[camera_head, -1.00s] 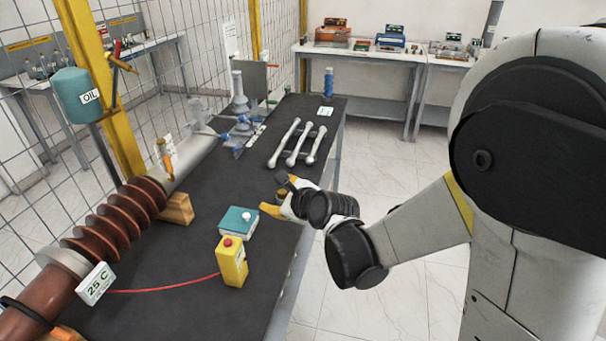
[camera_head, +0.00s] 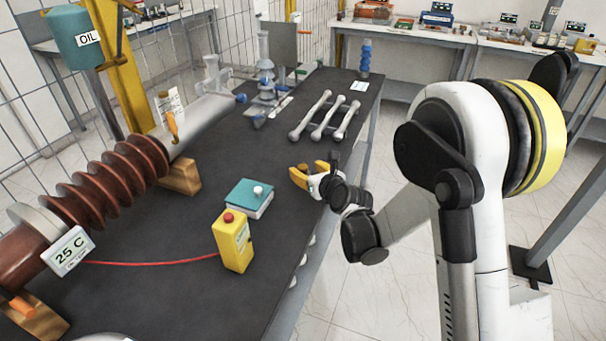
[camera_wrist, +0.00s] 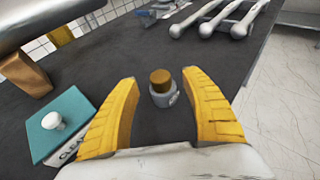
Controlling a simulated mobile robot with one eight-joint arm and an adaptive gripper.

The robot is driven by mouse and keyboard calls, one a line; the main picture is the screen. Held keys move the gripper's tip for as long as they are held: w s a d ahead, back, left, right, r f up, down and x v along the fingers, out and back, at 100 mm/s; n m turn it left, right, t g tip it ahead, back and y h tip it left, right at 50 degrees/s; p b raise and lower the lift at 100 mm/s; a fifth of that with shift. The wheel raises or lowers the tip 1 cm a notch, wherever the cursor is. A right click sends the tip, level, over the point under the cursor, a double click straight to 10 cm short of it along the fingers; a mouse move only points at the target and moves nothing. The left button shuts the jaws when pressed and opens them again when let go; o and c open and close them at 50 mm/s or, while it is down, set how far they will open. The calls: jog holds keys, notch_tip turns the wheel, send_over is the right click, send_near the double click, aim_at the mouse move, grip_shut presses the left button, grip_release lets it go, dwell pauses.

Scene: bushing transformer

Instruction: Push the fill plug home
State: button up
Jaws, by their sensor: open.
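A short brown-topped plug (camera_wrist: 161,80) stands upright in a small grey ring-shaped holder (camera_wrist: 164,98) on the dark bench in the wrist view. It shows between my two yellow fingers; no contact is visible. I cannot tell whether this is the fill plug. My gripper (camera_head: 311,171) is open and empty over the right side of the bench in the head view. The fill opening cannot be made out.
A teal-covered book or box (camera_head: 249,197) and a yellow box with a red button (camera_head: 233,241) stand left of my gripper. Several grey wrenches or bars (camera_head: 325,117) lie farther back. A wooden block (camera_head: 180,176) supports the bushing.

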aim_at(302, 166)
jog(key=b+x, duration=0.1)
jog(key=x, duration=0.2)
jog(key=shift+w+a+f, duration=0.1)
jog(key=shift+w, duration=0.1)
grip_shut()
